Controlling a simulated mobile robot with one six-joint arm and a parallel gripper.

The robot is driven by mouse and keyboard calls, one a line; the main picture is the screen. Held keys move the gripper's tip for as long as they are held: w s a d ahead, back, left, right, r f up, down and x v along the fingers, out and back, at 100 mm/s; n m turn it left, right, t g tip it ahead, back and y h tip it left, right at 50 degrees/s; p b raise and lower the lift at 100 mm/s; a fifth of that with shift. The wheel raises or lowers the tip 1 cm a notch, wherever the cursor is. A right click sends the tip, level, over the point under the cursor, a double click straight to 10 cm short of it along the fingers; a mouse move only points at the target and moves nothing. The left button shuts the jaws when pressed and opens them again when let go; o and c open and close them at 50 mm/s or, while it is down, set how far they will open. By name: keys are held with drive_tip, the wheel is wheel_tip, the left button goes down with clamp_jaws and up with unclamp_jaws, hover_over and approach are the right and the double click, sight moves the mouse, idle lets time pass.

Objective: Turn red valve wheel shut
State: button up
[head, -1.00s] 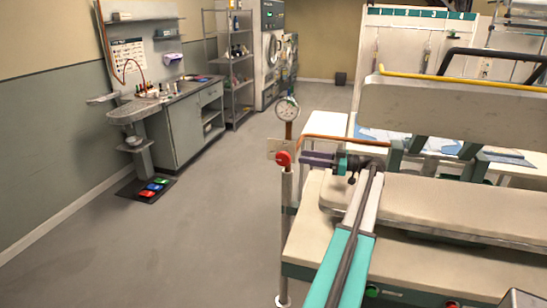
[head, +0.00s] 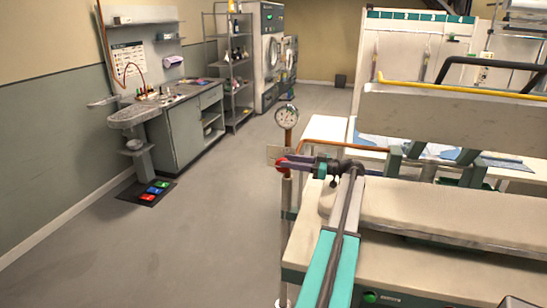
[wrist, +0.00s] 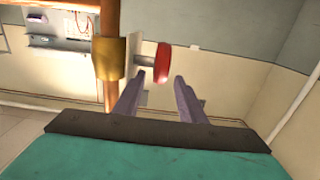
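The red valve wheel (head: 281,164) is on the upright pipe below a round gauge (head: 286,116). In the wrist view the red wheel (wrist: 163,62) is seen nearly edge-on, on a stem beside a brass fitting (wrist: 111,57) on a copper pipe. My gripper (head: 288,161) reaches it from the right and covers part of it in the head view. In the wrist view my gripper (wrist: 159,79) is open. The wheel's near edge lies at the gap between the fingertips; I cannot tell whether they touch it.
A pressing machine (head: 440,215) with padded boards stands right of the pipe, close to my arm. A pale tag (head: 273,154) is behind the wheel. A sink unit (head: 150,115) and metal shelf (head: 232,75) stand farther back.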

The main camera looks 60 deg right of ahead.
drive_tip(key=p+x, duration=0.2)
drive_tip(key=x, duration=0.5)
drive_tip(key=shift+f, duration=0.1)
clamp_jaws()
